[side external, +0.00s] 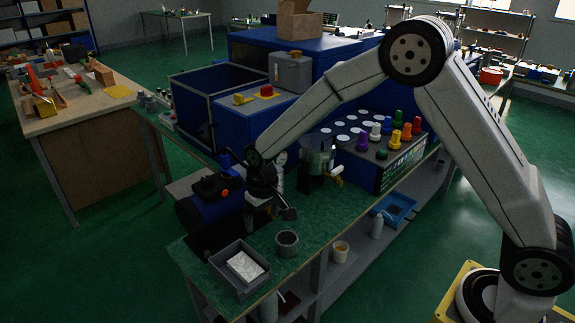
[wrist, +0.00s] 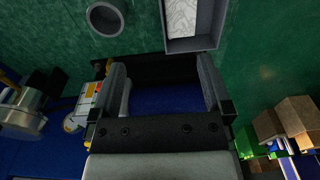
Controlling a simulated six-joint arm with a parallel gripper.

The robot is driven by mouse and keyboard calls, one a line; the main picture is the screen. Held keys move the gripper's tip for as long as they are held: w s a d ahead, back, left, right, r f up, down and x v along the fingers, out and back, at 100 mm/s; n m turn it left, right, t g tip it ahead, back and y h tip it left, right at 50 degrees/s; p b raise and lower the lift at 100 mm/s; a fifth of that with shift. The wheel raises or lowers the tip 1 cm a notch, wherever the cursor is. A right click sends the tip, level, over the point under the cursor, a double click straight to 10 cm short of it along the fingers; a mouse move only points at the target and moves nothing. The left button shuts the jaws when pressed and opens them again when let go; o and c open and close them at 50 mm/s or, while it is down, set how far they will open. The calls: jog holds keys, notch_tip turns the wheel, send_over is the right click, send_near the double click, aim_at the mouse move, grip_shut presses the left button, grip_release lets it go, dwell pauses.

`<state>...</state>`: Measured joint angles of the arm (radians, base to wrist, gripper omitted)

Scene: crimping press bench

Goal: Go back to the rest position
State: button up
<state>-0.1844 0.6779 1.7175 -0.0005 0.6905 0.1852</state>
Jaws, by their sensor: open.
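My gripper (side external: 272,207) is over the green bench top, in front of the crimping press and close to a blue cylindrical machine (side external: 211,219). In the wrist view my gripper (wrist: 162,70) has its two fingers wide apart, with nothing between them. Beyond the fingertips are a grey tray (wrist: 211,38) holding a white patterned piece (wrist: 181,18), and a round grey cup (wrist: 105,18). In the side view the tray (side external: 262,287) and the cup (side external: 287,243) stand on the bench near its front corner, apart from my gripper.
A blue press cabinet (side external: 330,50) stands behind. A panel with coloured knobs (side external: 387,145) is to the right of my gripper. A glass-bodied unit (side external: 317,158) stands close by. A wooden table (side external: 75,100) is at the left. Bare green bench top lies around the cup.

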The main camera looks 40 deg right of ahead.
jog(key=s+d+r+t, duration=0.1)
jog(key=s+d, duration=0.3)
jog(key=s, duration=0.5)
jog(key=s+d+r+t, duration=0.1)
jog(key=s+d+r, duration=0.3)
jog(key=s, duration=0.6)
jog(key=shift+s+d+r, duration=0.2)
jog(key=shift+s+d, duration=0.1)
jog(key=shift+d, duration=0.15)
